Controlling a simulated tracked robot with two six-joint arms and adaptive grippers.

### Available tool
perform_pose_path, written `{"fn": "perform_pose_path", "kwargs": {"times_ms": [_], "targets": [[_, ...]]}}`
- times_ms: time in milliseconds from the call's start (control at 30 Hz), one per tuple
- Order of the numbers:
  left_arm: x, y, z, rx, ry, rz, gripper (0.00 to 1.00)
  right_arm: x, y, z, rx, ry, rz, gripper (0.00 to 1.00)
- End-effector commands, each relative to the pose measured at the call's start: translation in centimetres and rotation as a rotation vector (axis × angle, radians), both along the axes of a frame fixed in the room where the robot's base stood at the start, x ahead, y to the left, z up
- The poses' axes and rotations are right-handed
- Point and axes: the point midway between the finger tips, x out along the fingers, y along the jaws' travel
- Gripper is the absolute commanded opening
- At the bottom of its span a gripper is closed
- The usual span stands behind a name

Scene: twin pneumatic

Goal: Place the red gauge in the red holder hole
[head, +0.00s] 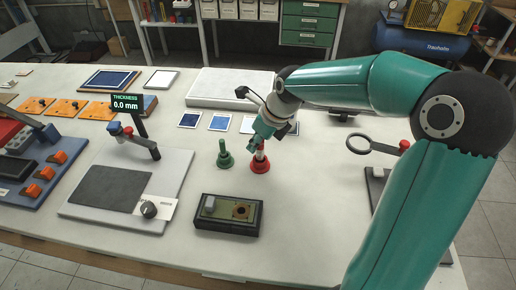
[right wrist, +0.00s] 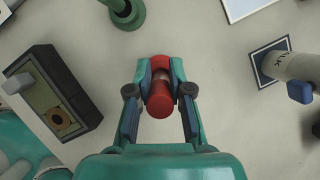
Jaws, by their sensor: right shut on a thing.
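My right gripper (head: 262,143) points down over the red holder (head: 260,166), a flanged stand on the white table. It is shut on the red gauge (right wrist: 160,100), whose red handle shows between the fingers in the right wrist view. A pale shank (head: 259,154) shows between the fingers and the holder in the head view. The gauge lines up with the holder, but I cannot tell how deep the shank sits in the hole, which is hidden. My left gripper is not in view.
A green stand (head: 224,157) is just left of the red holder. A black box (head: 228,214) with a holed plate is in front. A thickness tester (head: 130,185) stands at left. Small blue cards (head: 220,122) lie behind. Bare table lies to the front right.

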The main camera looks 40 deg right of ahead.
Motion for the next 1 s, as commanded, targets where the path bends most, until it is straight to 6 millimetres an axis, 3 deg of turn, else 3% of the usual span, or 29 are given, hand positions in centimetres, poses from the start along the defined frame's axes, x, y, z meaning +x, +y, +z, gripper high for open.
{"fn": "perform_pose_path", "kwargs": {"times_ms": [200,567,600,733,1000], "targets": [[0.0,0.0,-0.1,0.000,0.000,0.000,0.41,0.0,0.0,-2.9,0.002,0.002,0.000,0.00],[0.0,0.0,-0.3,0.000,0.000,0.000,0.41,0.0,0.0,-3.3,0.000,0.000,0.000,0.00],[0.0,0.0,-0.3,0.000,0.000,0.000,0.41,0.0,0.0,-3.2,0.000,0.000,0.000,0.23],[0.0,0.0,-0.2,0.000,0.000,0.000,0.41,0.0,0.1,-3.2,0.001,0.001,0.000,0.45],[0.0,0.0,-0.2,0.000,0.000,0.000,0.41,0.0,0.0,-3.2,0.001,0.001,0.000,0.45]]}}
